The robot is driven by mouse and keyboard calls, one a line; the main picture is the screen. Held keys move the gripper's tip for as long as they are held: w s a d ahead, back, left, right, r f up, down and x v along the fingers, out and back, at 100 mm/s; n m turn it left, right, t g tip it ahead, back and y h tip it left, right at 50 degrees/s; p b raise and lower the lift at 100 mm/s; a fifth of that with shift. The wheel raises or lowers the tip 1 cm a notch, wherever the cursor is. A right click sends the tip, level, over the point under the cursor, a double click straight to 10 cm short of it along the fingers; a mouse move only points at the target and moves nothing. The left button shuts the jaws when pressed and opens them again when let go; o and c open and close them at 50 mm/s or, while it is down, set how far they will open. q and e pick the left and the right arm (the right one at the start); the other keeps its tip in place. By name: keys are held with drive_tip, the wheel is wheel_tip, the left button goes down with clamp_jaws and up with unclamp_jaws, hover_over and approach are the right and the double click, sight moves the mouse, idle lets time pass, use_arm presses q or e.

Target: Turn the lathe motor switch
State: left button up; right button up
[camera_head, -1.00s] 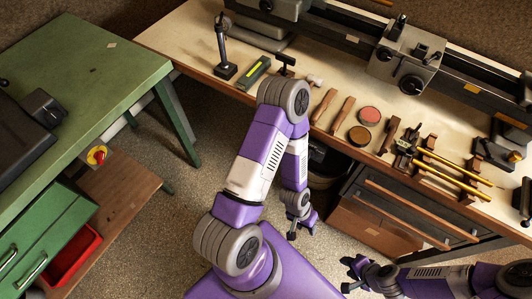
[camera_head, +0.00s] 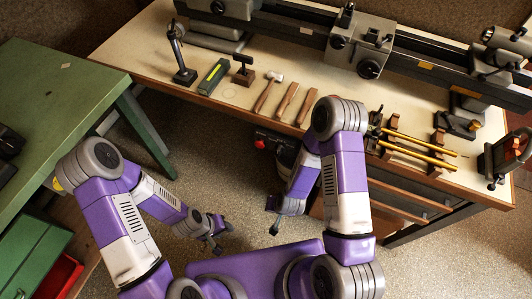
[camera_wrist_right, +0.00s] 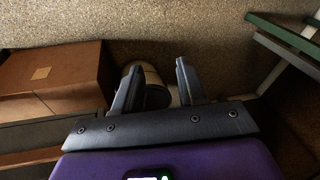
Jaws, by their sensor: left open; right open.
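A dark switch box with a red knob (camera_head: 260,143) sits under the front edge of the lathe bench in the head view; it appears to be the motor switch. My right elbow stands to its right. My right gripper (camera_head: 273,216) hangs open and empty, below and apart from the box. In the right wrist view its two fingers (camera_wrist_right: 159,66) are spread, with the floor and a pale round object beyond; the switch is not recognisable there. My left gripper (camera_head: 224,239) is open and empty, low over the floor, left of the right one.
The lathe (camera_head: 360,45) runs along the back of the wooden bench (camera_head: 120,55). A hammer (camera_head: 268,92), wooden-handled tools and brass rods (camera_head: 420,152) lie on it. A green table (camera_head: 60,95) stands at left, with a red drawer bin (camera_head: 62,275) below. Floor between is clear.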

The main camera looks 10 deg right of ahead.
drive_tip(key=w+m+t+h+b, duration=0.1)
drive_tip(key=w+t+h, duration=0.3)
drive_tip(key=w, duration=0.2)
drive_tip(key=m+t+h+b, duration=0.2)
drive_tip(key=t+h, duration=0.6)
approach(278, 152)
drive_tip(key=x, duration=0.9)
drive_tip(key=shift+w+d+b, duration=0.1)
drive_tip(key=shift+w+b, duration=0.1)
drive_tip(key=shift+b, duration=0.2)
drive_tip(key=shift+c, duration=0.3)
clamp_jaws()
